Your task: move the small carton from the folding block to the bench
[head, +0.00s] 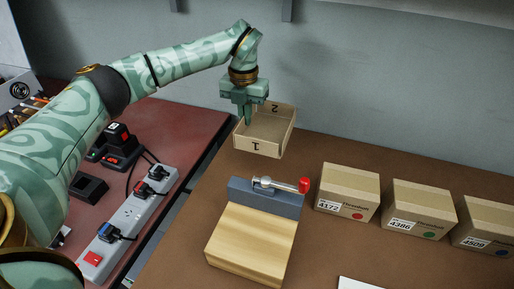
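The small carton (258,147) is an open-topped cardboard tray with "1" on its near wall and "2" on its far wall. My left gripper (246,118) points down at the carton's left wall and appears shut on it. The carton looks upright and seems held in the air beyond the folding block, though its height is hard to tell. The folding block (250,245) is pale wood with a grey back fence and a red-tipped toggle clamp; its top is empty. The brown bench (330,245) lies under it. My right gripper is not in view.
Closed labelled boxes (347,190) stand in a row on the bench at right. A white sheet (360,284) lies at the front edge. A reddish table at left holds a power strip (130,222) and chargers. Bare bench lies between block and boxes.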

